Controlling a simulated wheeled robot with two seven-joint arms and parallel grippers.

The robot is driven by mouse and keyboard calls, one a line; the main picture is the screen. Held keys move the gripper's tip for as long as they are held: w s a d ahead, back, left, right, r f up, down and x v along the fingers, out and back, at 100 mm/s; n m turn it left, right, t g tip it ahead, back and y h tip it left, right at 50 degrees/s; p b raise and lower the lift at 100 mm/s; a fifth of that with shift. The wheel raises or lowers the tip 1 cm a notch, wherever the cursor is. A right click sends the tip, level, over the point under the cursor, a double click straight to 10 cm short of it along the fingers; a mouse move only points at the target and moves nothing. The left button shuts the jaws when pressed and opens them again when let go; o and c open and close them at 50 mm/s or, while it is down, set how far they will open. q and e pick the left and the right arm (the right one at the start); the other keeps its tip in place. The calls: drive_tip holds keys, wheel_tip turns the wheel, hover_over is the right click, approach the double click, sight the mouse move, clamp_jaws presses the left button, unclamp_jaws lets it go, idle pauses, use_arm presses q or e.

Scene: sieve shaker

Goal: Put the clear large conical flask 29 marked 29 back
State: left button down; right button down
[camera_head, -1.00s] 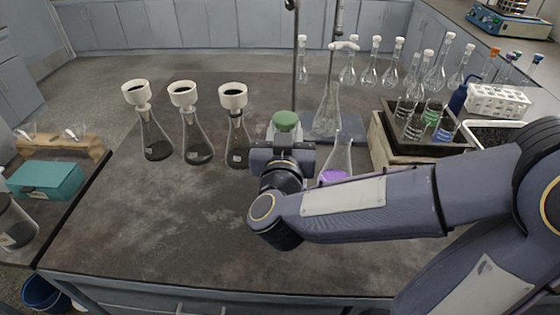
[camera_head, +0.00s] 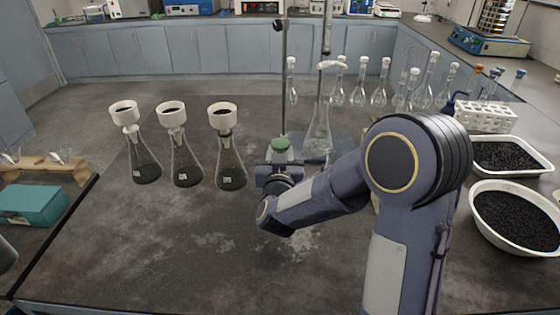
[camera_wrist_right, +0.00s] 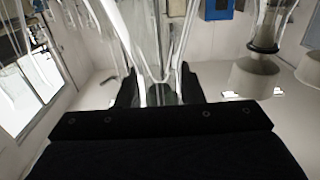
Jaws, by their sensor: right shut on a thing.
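My right gripper (camera_head: 278,172) is in the middle of the bench and mostly hides what it holds. In the right wrist view its fingers (camera_wrist_right: 160,92) are closed on a clear glass vessel (camera_wrist_right: 160,68). A green cap (camera_head: 281,144) shows just above the gripper in the head view; I cannot tell whether it belongs to the held vessel. A clear large conical flask (camera_head: 317,138) stands upright to the right of the gripper, by the stand's base. No mark 29 is readable on any flask. My left gripper is out of view.
Three dark-bottomed flasks with white funnels (camera_head: 179,160) stand left of the gripper. A stand rod (camera_head: 284,70) rises behind it. Volumetric flasks (camera_head: 379,92), a white rack (camera_head: 486,116) and a bowl of black grains (camera_head: 515,220) are to the right. The front bench is bare.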

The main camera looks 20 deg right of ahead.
drive_tip(key=shift+f, duration=0.8)
drive_tip(key=shift+f, duration=0.15)
drive_tip(key=c, duration=1)
unclamp_jaws()
drive_tip(key=shift+o, duration=0.2)
